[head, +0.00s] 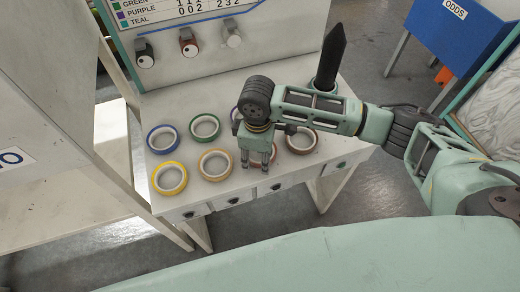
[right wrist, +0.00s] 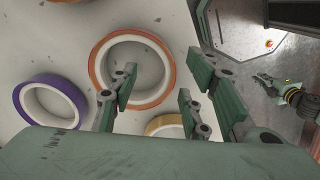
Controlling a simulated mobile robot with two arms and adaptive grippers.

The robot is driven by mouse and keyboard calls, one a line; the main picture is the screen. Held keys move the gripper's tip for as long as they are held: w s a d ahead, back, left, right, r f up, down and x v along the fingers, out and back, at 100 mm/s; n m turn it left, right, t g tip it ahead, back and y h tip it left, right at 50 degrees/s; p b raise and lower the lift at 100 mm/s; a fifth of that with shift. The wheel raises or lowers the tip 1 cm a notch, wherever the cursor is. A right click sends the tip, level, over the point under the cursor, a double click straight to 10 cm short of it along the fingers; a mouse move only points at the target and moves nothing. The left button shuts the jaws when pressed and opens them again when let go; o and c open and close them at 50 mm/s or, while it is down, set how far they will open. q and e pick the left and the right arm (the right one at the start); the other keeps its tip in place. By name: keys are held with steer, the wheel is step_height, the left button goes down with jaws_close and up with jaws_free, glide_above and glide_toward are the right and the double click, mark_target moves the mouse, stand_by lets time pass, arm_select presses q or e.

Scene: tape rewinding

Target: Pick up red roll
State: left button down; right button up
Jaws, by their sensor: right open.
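The red roll (right wrist: 94,62) lies flat on the white table and looks orange-red in the right wrist view. In the head view it is mostly hidden behind my right gripper (head: 255,164). That gripper points down above the table's front part, open and empty.
Near the red roll lie a purple roll (right wrist: 20,102), a tan roll (head: 202,161) and a brown-red roll (head: 311,149). Blue (head: 151,136), green (head: 193,127) and yellow (head: 157,183) rolls lie farther left. A dark cone (head: 330,60) stands at the back right.

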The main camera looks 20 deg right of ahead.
steer(key=shift+f, duration=0.25)
steer(key=shift+c, duration=0.5)
jaws_close()
